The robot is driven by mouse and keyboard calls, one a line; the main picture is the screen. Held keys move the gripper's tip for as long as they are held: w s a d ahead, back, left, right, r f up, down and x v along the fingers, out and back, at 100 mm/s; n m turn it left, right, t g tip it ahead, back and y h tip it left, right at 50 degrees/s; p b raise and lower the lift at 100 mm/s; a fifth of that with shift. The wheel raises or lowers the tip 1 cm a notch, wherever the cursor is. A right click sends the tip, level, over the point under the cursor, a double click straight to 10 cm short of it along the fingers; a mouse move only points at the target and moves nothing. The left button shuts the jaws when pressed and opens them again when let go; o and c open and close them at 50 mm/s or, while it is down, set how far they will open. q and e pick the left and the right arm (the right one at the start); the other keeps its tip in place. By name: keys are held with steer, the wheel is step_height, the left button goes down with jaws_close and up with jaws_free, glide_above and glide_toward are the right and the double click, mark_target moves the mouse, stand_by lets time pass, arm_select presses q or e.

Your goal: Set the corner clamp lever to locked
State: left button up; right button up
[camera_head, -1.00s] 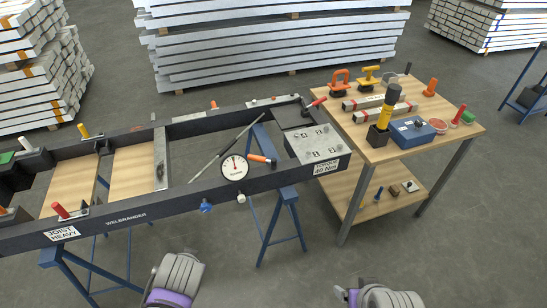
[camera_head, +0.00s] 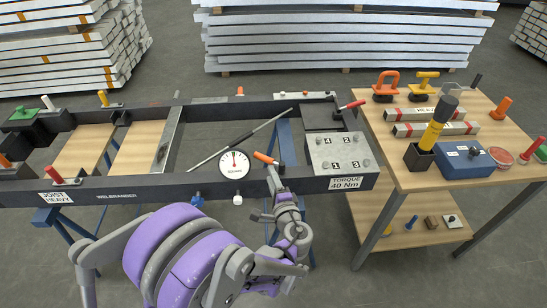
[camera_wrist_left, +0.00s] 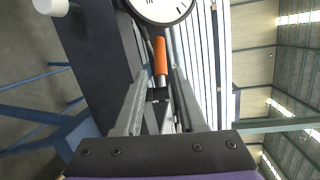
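A lever with a red handle (camera_head: 351,104) sits at the far right corner of the dark frame (camera_head: 200,187) and angles up to the right; I take it for the corner clamp lever. I cannot read any lock marking on it. My left gripper (camera_head: 274,178) is at the near beam, well short of the red lever. An orange handle (camera_wrist_left: 160,56) shows beyond the fingertips; in the head view this orange handle (camera_head: 265,157) lies beside the dial. My right gripper is not in view.
A round dial gauge (camera_head: 234,164) stands at the near beam. A grey numbered block (camera_head: 340,152) fills the frame's right end. A thin rod (camera_head: 240,138) slants across the opening. A wooden tool table (camera_head: 400,180) stands at the right. Several other clamp levers are along the frame.

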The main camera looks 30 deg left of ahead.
mark_target(263, 158)
arm_select(q)
steer(key=x, duration=1)
steer(key=shift+s+a, duration=0.1)
jaws_close()
stand_by(1.1)
